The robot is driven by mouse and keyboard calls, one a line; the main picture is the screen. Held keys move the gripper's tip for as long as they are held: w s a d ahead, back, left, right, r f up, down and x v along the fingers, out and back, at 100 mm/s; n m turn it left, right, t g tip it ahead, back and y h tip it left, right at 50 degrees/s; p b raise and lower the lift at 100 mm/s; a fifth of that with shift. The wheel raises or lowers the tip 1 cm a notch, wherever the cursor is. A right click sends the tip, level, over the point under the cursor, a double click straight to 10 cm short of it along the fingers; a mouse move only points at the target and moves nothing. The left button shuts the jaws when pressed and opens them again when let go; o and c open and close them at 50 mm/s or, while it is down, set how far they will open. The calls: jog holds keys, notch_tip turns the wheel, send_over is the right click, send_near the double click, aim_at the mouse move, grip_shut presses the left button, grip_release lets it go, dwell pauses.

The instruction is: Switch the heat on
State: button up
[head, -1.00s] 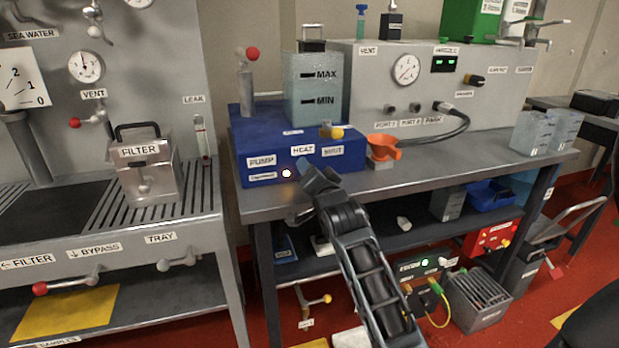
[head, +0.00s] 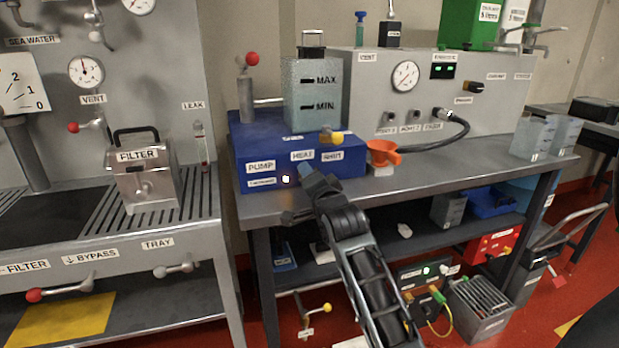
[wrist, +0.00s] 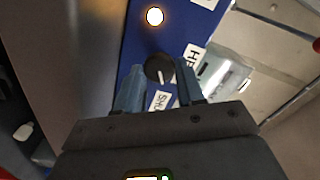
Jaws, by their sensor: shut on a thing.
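The blue unit (head: 345,170) on the bench has a HEAT label (head: 302,155) on its front. In the wrist view a round black knob (wrist: 158,67) with a white pointer line sits beside the partly hidden HEAT label (wrist: 191,58). My gripper (wrist: 158,88) is shut on this knob, with one blue finger on each side. In the head view my gripper (head: 304,171) is at the unit's front just below the HEAT label and hides the knob. A lamp (head: 286,179) left of my gripper glows; it also shows in the wrist view (wrist: 155,15).
A yellow-handled valve (head: 335,136) sits just above, near the SHUT label (head: 332,156). A clear tank (head: 313,92) stands on the unit.

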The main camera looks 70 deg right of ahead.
jog(key=o, duration=1)
jog(key=v, duration=0.8)
jog(key=shift+b, duration=0.35)
jog(key=shift+f, duration=0.1)
